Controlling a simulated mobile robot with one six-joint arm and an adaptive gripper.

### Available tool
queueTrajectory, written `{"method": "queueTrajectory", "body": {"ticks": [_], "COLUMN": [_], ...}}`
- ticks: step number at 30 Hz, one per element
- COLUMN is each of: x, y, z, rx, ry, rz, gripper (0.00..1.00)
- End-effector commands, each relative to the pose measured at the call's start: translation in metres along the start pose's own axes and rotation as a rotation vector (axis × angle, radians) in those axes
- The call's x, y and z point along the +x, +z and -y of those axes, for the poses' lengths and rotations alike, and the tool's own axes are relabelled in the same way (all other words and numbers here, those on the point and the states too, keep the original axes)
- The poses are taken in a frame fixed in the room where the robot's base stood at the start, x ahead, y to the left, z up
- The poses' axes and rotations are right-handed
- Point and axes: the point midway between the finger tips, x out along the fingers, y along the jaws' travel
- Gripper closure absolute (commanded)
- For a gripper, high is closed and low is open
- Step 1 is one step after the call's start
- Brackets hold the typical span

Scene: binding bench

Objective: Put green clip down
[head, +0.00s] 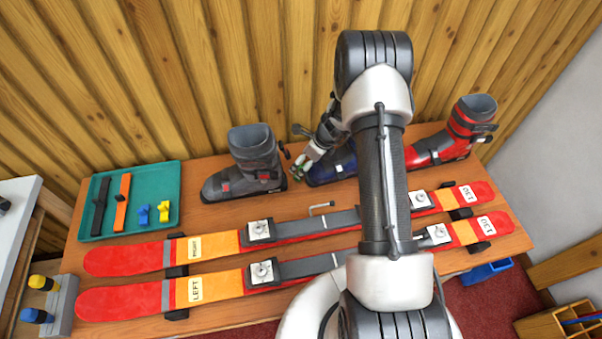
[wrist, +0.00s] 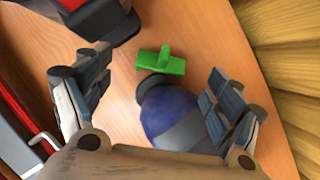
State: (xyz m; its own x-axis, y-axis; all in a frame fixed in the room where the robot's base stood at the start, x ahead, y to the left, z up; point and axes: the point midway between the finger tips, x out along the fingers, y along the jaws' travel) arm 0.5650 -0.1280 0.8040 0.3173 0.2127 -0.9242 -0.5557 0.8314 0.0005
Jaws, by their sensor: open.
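The green clip (wrist: 160,63) shows in the wrist view on the wooden bench, between my finger lines and a little beyond the fingertips. It lies close to the toe of the blue boot (wrist: 172,112); I cannot tell whether they touch. In the head view my gripper (head: 303,165) is low over the back of the bench, between the grey boot and the blue boot, and mostly hides the clip.
The grey boot (head: 250,165) stands left of my gripper, the red boot (head: 455,135) at the right. Two red and orange skis (head: 125,258) lie across the front. A teal tray (head: 150,181) at the left holds black, orange, blue and yellow pieces. A wooden wall (head: 230,60) stands behind.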

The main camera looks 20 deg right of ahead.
Motion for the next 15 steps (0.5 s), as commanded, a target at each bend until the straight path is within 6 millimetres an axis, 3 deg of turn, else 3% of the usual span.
{"method": "queueTrajectory", "body": {"ticks": [5,15], "x": [0.011,0.056], "y": [0.001,0.001], "z": [0.001,0.005], "rx": [-0.001,-0.001], "ry": [0.000,0.001], "rz": [0.001,0.000], "gripper": [0.15,0.15]}}
